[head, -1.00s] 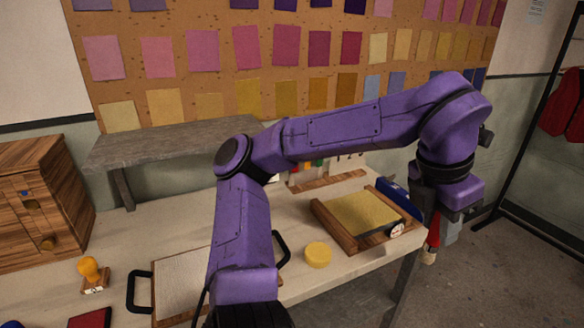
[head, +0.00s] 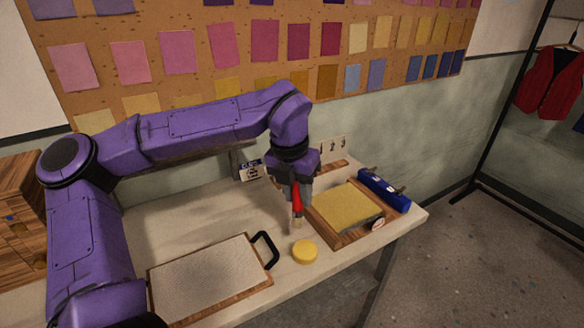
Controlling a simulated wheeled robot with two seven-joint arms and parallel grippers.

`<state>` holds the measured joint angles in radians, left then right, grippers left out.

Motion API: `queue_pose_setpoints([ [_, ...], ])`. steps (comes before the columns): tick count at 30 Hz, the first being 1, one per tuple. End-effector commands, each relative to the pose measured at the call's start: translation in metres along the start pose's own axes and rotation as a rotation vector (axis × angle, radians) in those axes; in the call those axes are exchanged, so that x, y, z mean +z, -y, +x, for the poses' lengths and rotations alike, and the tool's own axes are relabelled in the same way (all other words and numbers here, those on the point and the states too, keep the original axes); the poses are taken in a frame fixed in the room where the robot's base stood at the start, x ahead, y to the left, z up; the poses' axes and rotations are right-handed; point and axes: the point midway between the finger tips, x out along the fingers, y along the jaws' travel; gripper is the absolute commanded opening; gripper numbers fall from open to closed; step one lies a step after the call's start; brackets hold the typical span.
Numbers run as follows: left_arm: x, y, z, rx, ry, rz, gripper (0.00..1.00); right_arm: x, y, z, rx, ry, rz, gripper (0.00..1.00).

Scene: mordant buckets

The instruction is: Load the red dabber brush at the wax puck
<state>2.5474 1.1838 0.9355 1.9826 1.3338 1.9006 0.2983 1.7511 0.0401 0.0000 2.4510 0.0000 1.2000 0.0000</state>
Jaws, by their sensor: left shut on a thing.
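My left gripper (head: 297,185) is shut on the red dabber brush (head: 297,202) and points down over the table. The brush hangs about upright, with its pale tip (head: 297,222) at the bottom. The yellow wax puck (head: 304,251) lies on the table (head: 215,215), just below and slightly right of the brush tip in the head view. The tip looks apart from the puck, a little behind it. My right gripper is not in view.
A wood-framed tray with a yellow sheet (head: 345,212) lies right of the brush. A blue roll (head: 383,191) lies behind it. A pale board with a black handle (head: 210,280) lies at the front left. A small sign (head: 251,171) stands at the back.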

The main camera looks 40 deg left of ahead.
Motion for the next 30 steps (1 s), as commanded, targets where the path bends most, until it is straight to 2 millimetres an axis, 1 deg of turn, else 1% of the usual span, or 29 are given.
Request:
queue_pose_setpoints([
  [1,0.009,0.004,-0.008,-0.002,-0.04,-0.041,0.0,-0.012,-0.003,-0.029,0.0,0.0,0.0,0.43],
  [3,0.015,0.006,0.005,-0.009,-0.07,-0.092,0.0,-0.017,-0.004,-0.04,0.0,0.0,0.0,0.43],
  [6,0.018,0.007,0.019,-0.015,-0.091,-0.135,0.0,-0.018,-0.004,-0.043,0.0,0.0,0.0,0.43],
  [14,0.016,0.005,0.045,-0.017,-0.093,-0.143,0.0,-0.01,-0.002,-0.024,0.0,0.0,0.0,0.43],
  [22,0.012,0.002,0.078,-0.017,-0.091,-0.142,0.0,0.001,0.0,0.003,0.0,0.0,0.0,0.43],
  [25,0.011,0.002,0.084,-0.017,-0.091,-0.141,0.0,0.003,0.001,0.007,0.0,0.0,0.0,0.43],
  [30,0.011,0.002,0.084,-0.017,-0.091,-0.141,0.0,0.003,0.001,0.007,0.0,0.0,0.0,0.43],
])
